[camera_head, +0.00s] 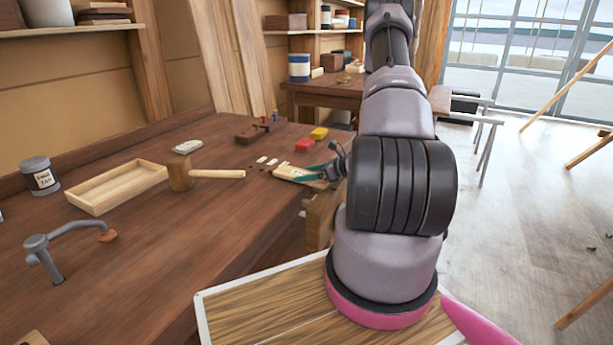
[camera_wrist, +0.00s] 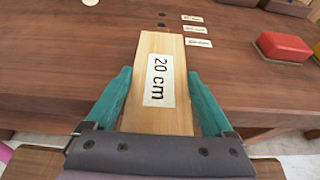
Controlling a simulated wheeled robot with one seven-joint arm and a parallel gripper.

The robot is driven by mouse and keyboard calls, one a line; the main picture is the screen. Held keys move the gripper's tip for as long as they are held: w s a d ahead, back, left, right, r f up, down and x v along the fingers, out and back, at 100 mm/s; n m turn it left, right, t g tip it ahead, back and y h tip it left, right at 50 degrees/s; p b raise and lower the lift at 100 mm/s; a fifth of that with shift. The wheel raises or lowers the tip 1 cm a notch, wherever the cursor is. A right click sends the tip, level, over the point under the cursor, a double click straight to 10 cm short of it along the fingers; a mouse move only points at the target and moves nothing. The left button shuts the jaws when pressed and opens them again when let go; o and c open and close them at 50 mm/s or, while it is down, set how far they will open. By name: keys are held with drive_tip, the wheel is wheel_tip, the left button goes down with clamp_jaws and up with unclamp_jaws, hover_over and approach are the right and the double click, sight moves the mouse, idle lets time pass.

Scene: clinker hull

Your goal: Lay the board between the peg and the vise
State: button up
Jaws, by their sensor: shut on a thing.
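A pale wooden board (camera_wrist: 150,118) with a white "20 cm" label (camera_wrist: 160,80) lies between the two teal fingers of my gripper (camera_wrist: 159,75). My gripper is shut on the board's sides, and the board's far end points over the bench top. In the head view the board (camera_head: 290,172) and my gripper (camera_head: 314,173) are at the bench's right edge. A wooden block at the bench's front edge (camera_head: 319,222), probably the vise, is partly hidden by my arm. Dark holes (camera_wrist: 161,15) in the bench lie beyond the board's end; I cannot make out a peg in any of them.
Small white labels (camera_wrist: 198,43) lie beside the holes. Red (camera_head: 304,145) and yellow (camera_head: 319,133) blocks lie behind the board. A mallet (camera_head: 182,175), a wooden tray (camera_head: 118,188), a tin (camera_head: 40,176) and a metal holdfast (camera_head: 45,250) are on the bench to the left.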

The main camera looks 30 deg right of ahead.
drive_tip(key=shift+f, duration=0.25)
drive_tip(key=shift+f, duration=0.15)
drive_tip(key=o, duration=1.2)
